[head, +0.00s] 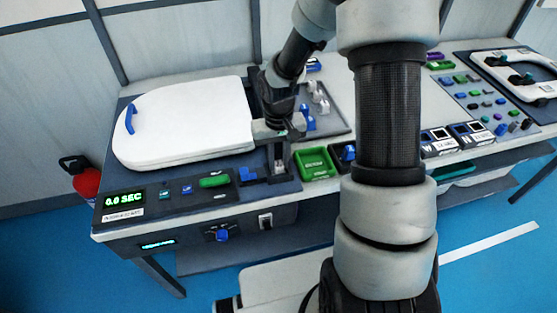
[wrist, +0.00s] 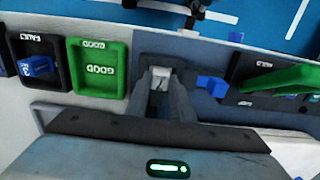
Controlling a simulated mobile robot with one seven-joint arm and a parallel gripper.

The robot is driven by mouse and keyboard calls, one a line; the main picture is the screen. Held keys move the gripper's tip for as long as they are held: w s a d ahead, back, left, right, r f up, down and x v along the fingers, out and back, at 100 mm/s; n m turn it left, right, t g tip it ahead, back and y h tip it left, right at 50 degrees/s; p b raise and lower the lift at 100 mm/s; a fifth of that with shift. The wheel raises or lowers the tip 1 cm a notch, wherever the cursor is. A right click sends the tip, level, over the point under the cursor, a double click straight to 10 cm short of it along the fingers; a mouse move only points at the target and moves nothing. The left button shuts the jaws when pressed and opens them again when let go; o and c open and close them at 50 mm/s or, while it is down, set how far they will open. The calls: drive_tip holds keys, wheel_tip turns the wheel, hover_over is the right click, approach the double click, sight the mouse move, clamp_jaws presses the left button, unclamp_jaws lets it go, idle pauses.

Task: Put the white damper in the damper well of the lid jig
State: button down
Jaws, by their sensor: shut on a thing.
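My gripper (wrist: 161,88) points down, its two fingers shut on the small white damper (wrist: 160,77). The damper shows only as a pale patch between the fingertips in the wrist view. The fingertips are at a dark grey block (wrist: 178,64) on the lid jig's front right; I cannot tell whether the damper is inside its well or just above it. In the head view my gripper (head: 279,168) is beside the hinge end of the white lid (head: 190,120), which lies on the lid jig (head: 222,163). The damper is hidden there.
A blue part (wrist: 212,86) sits close beside the fingers. A green GOOD tray (head: 315,164) and a dark FAULT tray (wrist: 37,67) with a blue part are on the other side. A grey tray (head: 335,122) with blue and pale parts lies behind. A display panel (head: 124,199) is front left.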

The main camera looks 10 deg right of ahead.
drive_tip(key=shift+f, duration=0.1)
drive_tip(key=c, duration=1.5)
unclamp_jaws()
drive_tip(key=shift+c, duration=0.2)
